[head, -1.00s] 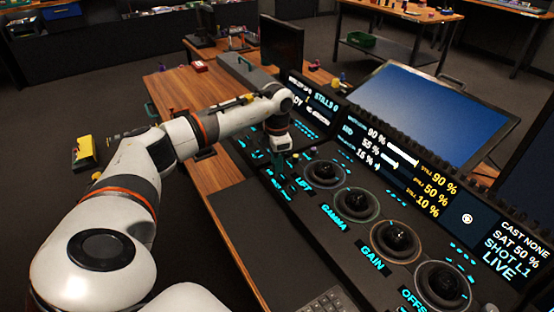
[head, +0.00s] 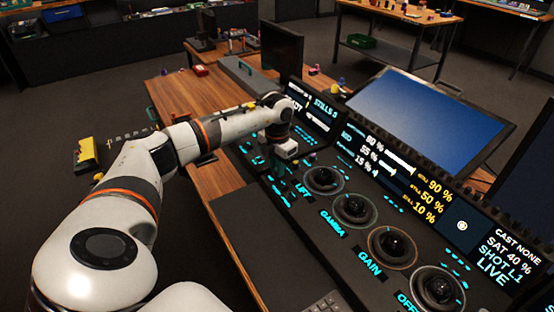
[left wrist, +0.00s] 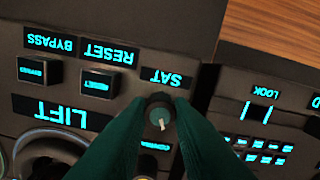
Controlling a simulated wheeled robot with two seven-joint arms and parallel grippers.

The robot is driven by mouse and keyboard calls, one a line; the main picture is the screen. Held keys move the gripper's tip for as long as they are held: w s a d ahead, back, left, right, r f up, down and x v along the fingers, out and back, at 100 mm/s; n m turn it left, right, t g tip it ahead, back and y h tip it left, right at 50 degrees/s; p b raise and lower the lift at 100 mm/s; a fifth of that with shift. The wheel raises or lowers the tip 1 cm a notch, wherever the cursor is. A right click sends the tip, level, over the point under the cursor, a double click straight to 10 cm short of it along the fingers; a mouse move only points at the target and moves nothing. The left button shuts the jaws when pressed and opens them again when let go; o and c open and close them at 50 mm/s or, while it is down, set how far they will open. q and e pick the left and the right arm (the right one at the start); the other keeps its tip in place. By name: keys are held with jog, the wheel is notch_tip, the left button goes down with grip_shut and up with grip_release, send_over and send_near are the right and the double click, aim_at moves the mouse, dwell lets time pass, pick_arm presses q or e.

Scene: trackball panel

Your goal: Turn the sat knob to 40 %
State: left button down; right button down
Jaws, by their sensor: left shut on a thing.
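The sat knob (left wrist: 161,114) is a small dark round knob with a pale pointer line, below the SAT label (left wrist: 168,77) in the left wrist view. My left gripper (left wrist: 160,108) is shut on it, with one green finger on each side. In the head view my left gripper (head: 277,160) reaches down to the left part of the panel, and the knob is hidden there. The readout screen (head: 508,252) at the right reads SAT 40 %, with CAST NONE above it and SHOT L1 LIVE below. My right gripper is not in view.
Four large trackballs, from LIFT (head: 323,180) to OFFS (head: 437,288), run along the panel. BYPASS (left wrist: 40,73) and RESET (left wrist: 98,82) buttons sit close to the knob. A blue monitor (head: 430,108) stands behind the panel.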

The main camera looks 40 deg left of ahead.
pick_arm(q)
jog(key=shift+r, duration=0.1)
jog(key=c, duration=1.3)
grip_release()
notch_tip(320, 180, up, 12)
